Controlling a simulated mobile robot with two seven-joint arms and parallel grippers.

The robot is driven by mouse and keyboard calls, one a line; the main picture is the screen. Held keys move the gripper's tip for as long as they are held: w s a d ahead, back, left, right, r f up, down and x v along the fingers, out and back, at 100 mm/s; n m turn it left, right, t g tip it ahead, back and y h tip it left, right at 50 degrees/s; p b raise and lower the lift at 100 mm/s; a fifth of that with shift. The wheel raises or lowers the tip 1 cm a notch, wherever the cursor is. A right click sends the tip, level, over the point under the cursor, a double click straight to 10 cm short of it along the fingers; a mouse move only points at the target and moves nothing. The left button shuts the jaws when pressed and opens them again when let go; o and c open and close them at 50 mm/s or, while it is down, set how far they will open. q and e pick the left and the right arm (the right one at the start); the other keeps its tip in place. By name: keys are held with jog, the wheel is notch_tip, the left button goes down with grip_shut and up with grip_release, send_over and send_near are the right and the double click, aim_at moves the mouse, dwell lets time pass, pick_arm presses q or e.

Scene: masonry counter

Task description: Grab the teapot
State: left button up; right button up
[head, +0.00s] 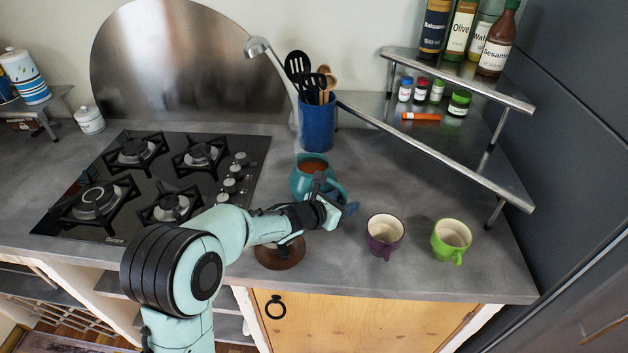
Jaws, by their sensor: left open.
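The teal teapot (301,181) stands on the grey counter, left of the purple mug, with its top open and brown inside. A teal handle-like loop shows at its right side. My left gripper (336,195) is open at the teapot's front right side, next to that loop. It hides part of the teapot, and I cannot tell whether it touches it. A brown round piece (279,258) lies on the counter below my left wrist and is partly hidden. My right gripper is out of view.
A purple mug (384,234) and a green mug (451,240) stand to the right. A blue utensil holder (317,124) stands behind the teapot. A gas hob (120,170) is at left. A metal corner shelf (440,137) holds bottles and jars.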

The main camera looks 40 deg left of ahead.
pick_arm(q)
jog(key=shift+x, duration=1.15)
grip_shut()
dwell(0.5)
jog(key=shift+r, duration=0.2)
